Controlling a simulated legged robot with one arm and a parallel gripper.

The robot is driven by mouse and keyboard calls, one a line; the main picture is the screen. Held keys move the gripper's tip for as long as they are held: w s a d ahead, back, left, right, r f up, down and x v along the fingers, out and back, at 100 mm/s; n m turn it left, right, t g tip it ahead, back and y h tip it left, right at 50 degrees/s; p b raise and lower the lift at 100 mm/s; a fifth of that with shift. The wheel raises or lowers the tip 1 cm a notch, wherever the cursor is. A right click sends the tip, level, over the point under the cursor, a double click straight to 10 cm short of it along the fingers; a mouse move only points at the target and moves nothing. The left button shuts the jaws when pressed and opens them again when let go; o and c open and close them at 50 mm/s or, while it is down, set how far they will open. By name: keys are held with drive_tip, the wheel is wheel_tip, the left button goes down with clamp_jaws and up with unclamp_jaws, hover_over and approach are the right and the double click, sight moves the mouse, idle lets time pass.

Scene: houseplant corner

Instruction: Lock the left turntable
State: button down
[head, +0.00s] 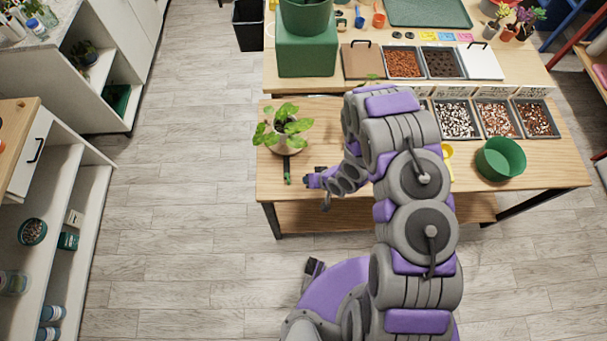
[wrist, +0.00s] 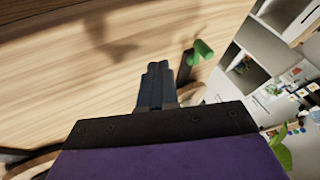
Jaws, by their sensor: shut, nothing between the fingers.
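A leafy potted plant (head: 283,127) stands at the left end of the table. Its base is mostly hidden by leaves, so the turntable under it is hard to make out. A dark lever (head: 287,168) with a green end sticks out from it toward the front edge. In the wrist view the lever's green knob (wrist: 203,50) is right of my fingers. My gripper (head: 308,181) is just right of the lever, low over the table's front. In the wrist view my gripper (wrist: 157,68) is shut and empty, with a visible gap to the lever.
The wooden table (head: 335,110) is bare around the plant. A green pot (head: 500,158) stands at the right, below a row of trays of pebbles (head: 455,120). A shelf unit (head: 60,200) is on the left, with clear floor between.

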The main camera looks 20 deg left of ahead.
drive_tip(key=shift+s+a+r+v, duration=0.25)
drive_tip(key=shift+s+a+v, duration=0.45)
drive_tip(key=shift+v, duration=3.85)
drive_tip(key=w+d+r+t+h+b, duration=0.1)
drive_tip(key=w+d+r+h+b, duration=0.2)
drive_tip(key=d, duration=0.4)
drive_tip(key=w+d+r+t+h, duration=0.1)
drive_tip(key=w+d+r+h, duration=0.1)
drive_tip(key=w+d+r, duration=0.4)
drive_tip(key=s+d+r+m+h+b, duration=0.35)
drive_tip(key=d+r, duration=0.35)
drive_tip(key=d, duration=0.3)
drive_tip(key=s+d+r+m+g+b, duration=0.1)
drive_tip(key=s+d+r+g, duration=0.1)
drive_tip(key=s+d+r, duration=0.3)
drive_tip(key=s+r+m+g+b, duration=0.1)
drive_tip(key=s+r, duration=0.1)
drive_tip(key=s, duration=0.4)
drive_tip(key=s+a+r+g+b, duration=0.1)
drive_tip(key=s+r, duration=0.1)
drive_tip(key=s, duration=0.5)
drive_tip(key=s+a+r+g+y+b, duration=0.1)
drive_tip(key=s+a+r, duration=0.1)
drive_tip(key=s, duration=0.6)
drive_tip(key=shift+r+g+b, duration=0.3)
drive_tip(key=shift+r+b, duration=0.1)
drive_tip(key=shift+r, duration=0.1)
